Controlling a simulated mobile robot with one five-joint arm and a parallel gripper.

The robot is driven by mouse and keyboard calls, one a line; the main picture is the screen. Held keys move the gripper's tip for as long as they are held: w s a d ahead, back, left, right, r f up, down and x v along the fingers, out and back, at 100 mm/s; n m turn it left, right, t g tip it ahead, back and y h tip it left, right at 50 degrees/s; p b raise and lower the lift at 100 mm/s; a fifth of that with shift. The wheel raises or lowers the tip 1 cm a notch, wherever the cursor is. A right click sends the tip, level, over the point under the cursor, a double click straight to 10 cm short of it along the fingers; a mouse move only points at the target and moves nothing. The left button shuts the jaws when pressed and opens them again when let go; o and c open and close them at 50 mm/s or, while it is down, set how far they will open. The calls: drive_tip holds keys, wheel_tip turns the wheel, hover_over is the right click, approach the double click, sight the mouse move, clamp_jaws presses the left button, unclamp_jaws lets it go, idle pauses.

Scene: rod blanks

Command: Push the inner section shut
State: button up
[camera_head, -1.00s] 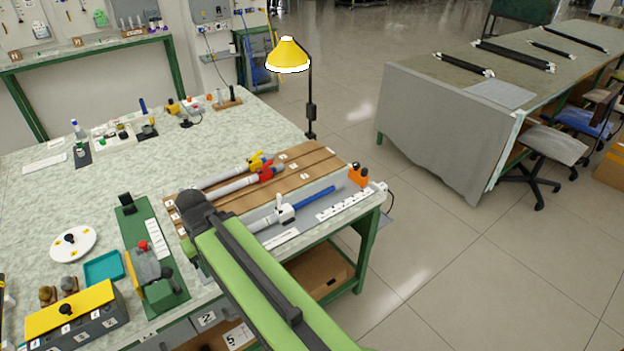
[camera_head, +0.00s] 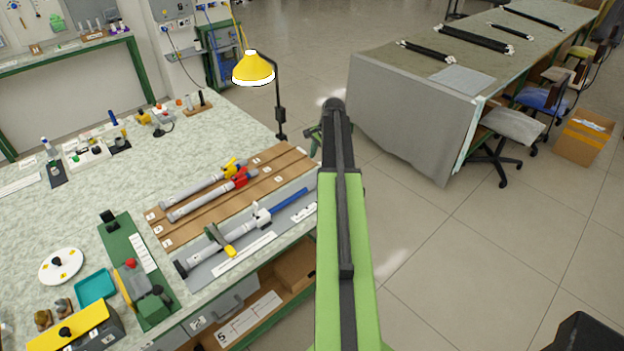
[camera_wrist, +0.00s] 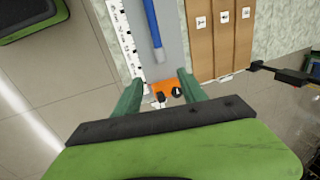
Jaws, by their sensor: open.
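The telescoping tube lies on a grey board at the bench's front edge. It has a grey outer tube (camera_head: 203,256), a white collar (camera_head: 261,217) and a blue inner section (camera_head: 290,204) sticking out to the right. In the wrist view the blue inner section (camera_wrist: 152,22) ends short of an orange block (camera_wrist: 163,89). My gripper (camera_wrist: 160,76) is open and empty, its green fingers either side of the block in the picture, beyond the blue end. Its height above the board is unclear. My arm hides the block in the head view.
A yellow lamp (camera_head: 253,69) stands at the bench's back edge. Open floor lies to the right.

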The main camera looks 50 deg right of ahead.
sight(311, 185)
drive_tip(key=b+x, duration=1.7)
drive_tip(key=shift+f, duration=0.35)
drive_tip(key=shift+r, duration=0.1)
clamp_jaws()
idle(0.5)
